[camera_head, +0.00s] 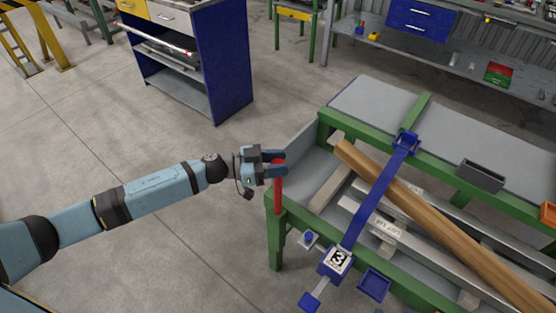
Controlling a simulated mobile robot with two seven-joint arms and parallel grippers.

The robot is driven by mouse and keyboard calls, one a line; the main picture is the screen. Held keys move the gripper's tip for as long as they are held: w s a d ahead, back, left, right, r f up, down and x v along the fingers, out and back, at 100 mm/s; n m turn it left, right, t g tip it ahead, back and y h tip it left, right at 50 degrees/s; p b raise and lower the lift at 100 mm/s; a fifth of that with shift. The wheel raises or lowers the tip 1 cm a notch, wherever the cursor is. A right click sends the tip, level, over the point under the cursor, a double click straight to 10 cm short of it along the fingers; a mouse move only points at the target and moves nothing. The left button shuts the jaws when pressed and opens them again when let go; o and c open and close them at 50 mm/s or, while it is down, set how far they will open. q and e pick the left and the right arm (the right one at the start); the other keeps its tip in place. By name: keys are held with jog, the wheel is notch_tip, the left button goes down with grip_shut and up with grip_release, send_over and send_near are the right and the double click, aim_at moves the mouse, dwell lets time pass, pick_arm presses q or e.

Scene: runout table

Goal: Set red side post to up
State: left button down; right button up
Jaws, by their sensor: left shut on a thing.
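The red side post (278,196) stands upright at the near left corner of the green runout table (323,125). My left gripper (276,164) comes in from the left and is shut on the top of the red post. The fingers hide part of the post's upper end. My right gripper is not in view.
A blue strap bar (377,196) with a tag marked 3 (338,262) crosses the table. Under it lie a long brown wooden round (430,215) and metal bars. A blue cabinet (222,60) stands behind. The floor left of the table is clear.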

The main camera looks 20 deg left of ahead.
pick_arm(q)
notch_tip(320, 180, up, 4)
jog(key=p, duration=0.3)
jog(key=shift+r, duration=0.25)
jog(key=shift+r+p, duration=0.45)
jog(key=shift+p, duration=0.05)
jog(key=c, duration=0.7)
grip_release()
jog(key=b+v, duration=0.1)
jog(key=v, duration=1.2)
jog(key=shift+s+a, duration=0.2)
jog(key=shift+a, duration=0.15)
